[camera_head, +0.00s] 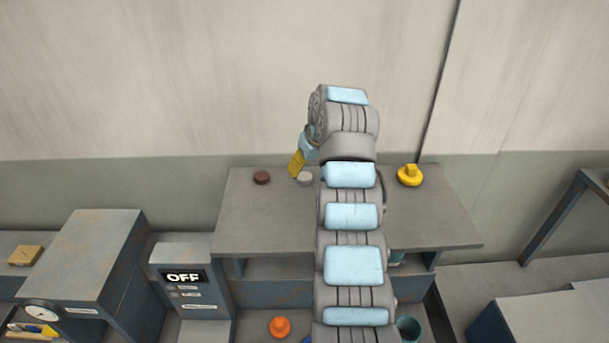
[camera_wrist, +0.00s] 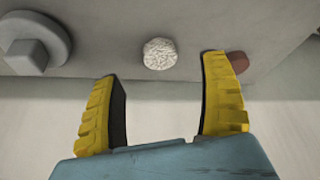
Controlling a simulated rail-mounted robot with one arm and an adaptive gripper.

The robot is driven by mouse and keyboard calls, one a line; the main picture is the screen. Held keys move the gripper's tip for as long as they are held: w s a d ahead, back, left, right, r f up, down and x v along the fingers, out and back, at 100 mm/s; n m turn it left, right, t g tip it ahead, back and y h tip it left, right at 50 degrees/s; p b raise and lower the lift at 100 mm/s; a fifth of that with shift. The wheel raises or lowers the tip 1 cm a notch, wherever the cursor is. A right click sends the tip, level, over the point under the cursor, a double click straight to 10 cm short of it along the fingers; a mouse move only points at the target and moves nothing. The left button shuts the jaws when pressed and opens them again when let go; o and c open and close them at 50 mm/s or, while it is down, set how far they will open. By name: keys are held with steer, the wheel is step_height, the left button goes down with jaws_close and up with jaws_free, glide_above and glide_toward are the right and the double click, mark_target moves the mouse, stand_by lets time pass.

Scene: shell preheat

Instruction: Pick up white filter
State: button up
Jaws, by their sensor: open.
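The white filter (camera_head: 305,177) is a small round disc lying on the grey table top, between a dark red-brown disc (camera_head: 261,177) and my arm. In the wrist view the white filter (camera_wrist: 159,54) has a rough, crumbly surface and shows ahead of the gap between the fingertips. My gripper (camera_wrist: 163,70) is open and empty, with its two yellow ribbed fingers apart. In the head view one yellow finger of my gripper (camera_head: 296,164) shows right beside the filter. The height of the fingertips above the table cannot be told.
A yellow knobbed piece (camera_head: 410,176) stands on the table right of my arm. In the wrist view a grey round piece with a raised block (camera_wrist: 38,48) lies left. The brown disc (camera_wrist: 237,62) is partly behind the right finger. An orange piece (camera_head: 279,327) sits lower down.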

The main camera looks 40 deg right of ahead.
mark_target(305, 176)
steer(key=shift+w+p+x, duration=0.15)
steer(key=shift+p+x, duration=0.35)
steer(key=shift+x, duration=0.45)
steer(key=shift+w+p+x, duration=0.2)
steer(key=shift+p+x, duration=0.25)
steer(key=shift+x, duration=0.45)
steer(key=shift+p+x, duration=0.35)
steer(key=shift+x, duration=0.7)
steer(key=shift+d, duration=0.15)
steer(key=c, duration=1)
